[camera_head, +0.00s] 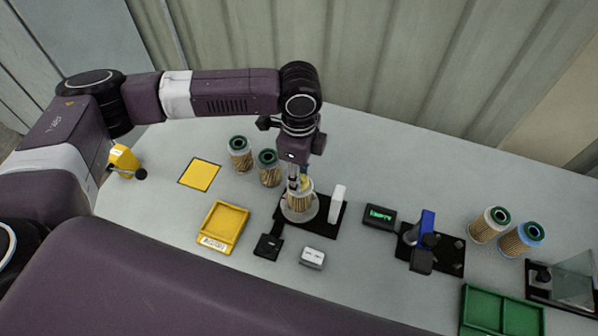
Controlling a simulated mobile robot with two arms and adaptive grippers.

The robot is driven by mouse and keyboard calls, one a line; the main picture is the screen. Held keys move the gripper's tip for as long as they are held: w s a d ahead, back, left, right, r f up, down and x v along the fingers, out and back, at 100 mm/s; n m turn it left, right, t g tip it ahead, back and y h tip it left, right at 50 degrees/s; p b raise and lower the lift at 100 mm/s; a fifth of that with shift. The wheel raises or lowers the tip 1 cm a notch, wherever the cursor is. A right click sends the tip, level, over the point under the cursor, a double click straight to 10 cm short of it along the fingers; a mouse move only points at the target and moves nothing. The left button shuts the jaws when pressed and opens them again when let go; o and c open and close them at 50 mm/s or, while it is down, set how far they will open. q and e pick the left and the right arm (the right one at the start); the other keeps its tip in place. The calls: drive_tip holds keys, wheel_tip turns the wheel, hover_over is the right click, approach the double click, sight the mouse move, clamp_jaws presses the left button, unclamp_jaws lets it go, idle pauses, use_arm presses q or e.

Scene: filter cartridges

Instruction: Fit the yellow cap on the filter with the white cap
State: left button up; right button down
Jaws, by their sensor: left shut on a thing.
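My left gripper (295,183) points straight down over the black fixture near the middle of the table. It is shut on the yellow cap (305,183), of which only a small part shows between and behind the fingers. Directly below is a pleated tan filter (300,204) standing upright, with a white cap (291,217) around its lower end. The yellow cap is at the filter's top; the gripper hides whether it is seated or just above. My right gripper is not in view.
Two green-topped filters (240,153) (269,168) stand left of the fixture (325,228). A yellow mat (200,174) and yellow tray (243,211) lie farther left. A display box (380,216), blue-handled device (427,222), two filters (482,231) (514,243) and green tray (480,300) are right.

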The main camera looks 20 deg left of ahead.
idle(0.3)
use_arm(q)
drive_tip(key=o, duration=0.8)
drive_tip(key=shift+o, duration=0.4)
drive_tip(key=o, duration=0.4)
drive_tip(key=shift+c, duration=0.2)
drive_tip(key=shift+r, duration=0.1)
drive_tip(key=shift+r+p, duration=0.9)
drive_tip(key=shift+p, duration=0.4)
